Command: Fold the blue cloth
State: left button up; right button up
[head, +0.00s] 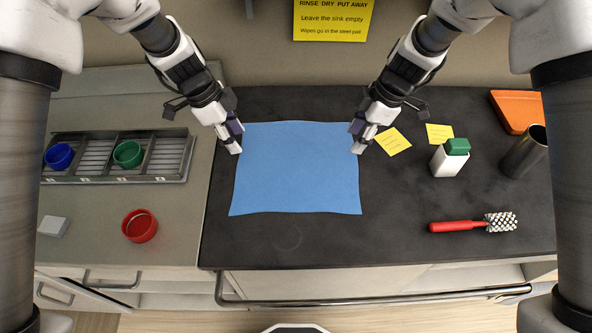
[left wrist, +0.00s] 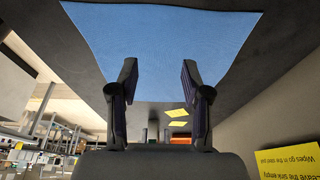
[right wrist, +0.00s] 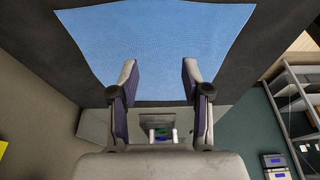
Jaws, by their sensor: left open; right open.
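The blue cloth (head: 297,170) lies spread flat on the dark countertop, with slightly wavy edges. It fills the upper part of the left wrist view (left wrist: 160,40) and the right wrist view (right wrist: 160,45). My left gripper (head: 238,148) is open at the cloth's left edge, near its far left corner. My right gripper (head: 358,147) is open at the right edge, near the far right corner. Both wrist views show the fingers of the left gripper (left wrist: 158,85) and right gripper (right wrist: 158,85) apart with nothing held. Whether the fingertips touch the cloth I cannot tell.
Right of the cloth are yellow notes (head: 394,141), a white bottle with green cap (head: 450,160), a red-handled brush (head: 460,226), a steel cup (head: 524,153) and an orange object (head: 517,110). On the left are a rack (head: 170,158) with cups, and a red cup (head: 139,226). The near counter is clear.

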aim_at(244, 166)
pick_arm(q)
jog(key=shift+w+f, duration=0.25)
jog(key=shift+f, duration=0.4)
jog(key=shift+w+f, duration=0.25)
jog(key=shift+f, duration=0.35)
pick_arm(e)
jog(key=shift+w+f, duration=0.25)
jog(key=shift+f, duration=0.4)
jog(key=shift+w+f, duration=0.25)
jog(key=shift+f, duration=0.35)
pick_arm(q)
jog(key=f, duration=0.5)
jog(key=shift+s+f, duration=0.2)
jog(key=shift+s, duration=0.05)
pick_arm(e)
jog(key=f, duration=0.5)
jog(key=shift+s+f, duration=0.2)
jog(key=shift+s, duration=0.05)
pick_arm(q)
jog(key=shift+w+f, duration=0.2)
jog(key=shift+f, duration=0.3)
pick_arm(e)
jog(key=shift+w+f, duration=0.2)
jog(key=shift+f, duration=0.3)
